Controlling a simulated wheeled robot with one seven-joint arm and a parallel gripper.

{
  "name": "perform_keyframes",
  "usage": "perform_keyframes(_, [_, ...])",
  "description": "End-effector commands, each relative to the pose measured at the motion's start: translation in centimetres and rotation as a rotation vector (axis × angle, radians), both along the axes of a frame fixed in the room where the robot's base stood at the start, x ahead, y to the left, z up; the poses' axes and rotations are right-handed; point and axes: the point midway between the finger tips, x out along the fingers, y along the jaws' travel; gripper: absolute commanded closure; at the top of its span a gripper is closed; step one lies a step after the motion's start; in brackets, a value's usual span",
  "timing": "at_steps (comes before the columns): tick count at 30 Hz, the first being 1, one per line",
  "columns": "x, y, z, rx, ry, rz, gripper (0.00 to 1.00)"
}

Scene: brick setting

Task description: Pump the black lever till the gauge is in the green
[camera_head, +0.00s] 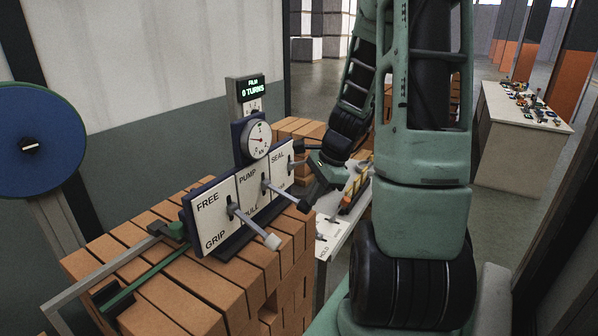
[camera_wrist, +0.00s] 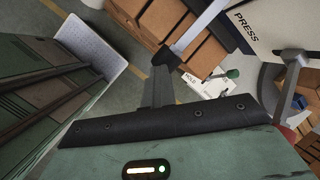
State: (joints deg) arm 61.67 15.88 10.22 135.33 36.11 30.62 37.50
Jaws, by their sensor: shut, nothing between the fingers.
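The panel (camera_head: 214,226) carries three levers under a round gauge (camera_head: 257,140). The gauge's needle points left, and a small green mark is at its top. The middle lever (camera_head: 285,193), at PUMP and PULL, sticks out towards the right with a dark end. My gripper (camera_head: 317,178) is beside that lever's end and the SEAL lever (camera_head: 299,163). In the wrist view my gripper (camera_wrist: 158,86) is shut and empty. A grey bar with a black end (camera_wrist: 174,56) lies at or just past the fingertips; I cannot tell whether they touch.
The front lever (camera_head: 255,231), at FREE and GRIP, has a pale knob. A brick stack (camera_head: 232,296) stands below the panel. A display (camera_head: 254,88) reads "FILM 0 TURNS". A blue reel (camera_head: 40,170) is at left. A white table (camera_head: 500,150) stands far right.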

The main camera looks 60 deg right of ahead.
Motion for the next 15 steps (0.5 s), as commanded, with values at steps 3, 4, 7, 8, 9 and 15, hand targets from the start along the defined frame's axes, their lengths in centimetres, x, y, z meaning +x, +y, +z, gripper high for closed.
perform_keyframes(3, [-0.07,0.06,-0.09,0.003,0.002,0.000,1.00])
perform_keyframes(4, [-0.07,0.07,-0.09,0.003,0.002,0.000,1.00])
perform_keyframes(7, [-0.07,0.07,-0.09,0.003,0.002,0.000,1.00])
perform_keyframes(8, [-0.06,0.07,-0.08,0.003,0.002,0.000,1.00])
perform_keyframes(9, [-0.06,0.07,-0.08,0.003,0.002,0.000,1.00])
perform_keyframes(15, [0.09,0.09,0.35,0.002,0.002,0.001,1.00])
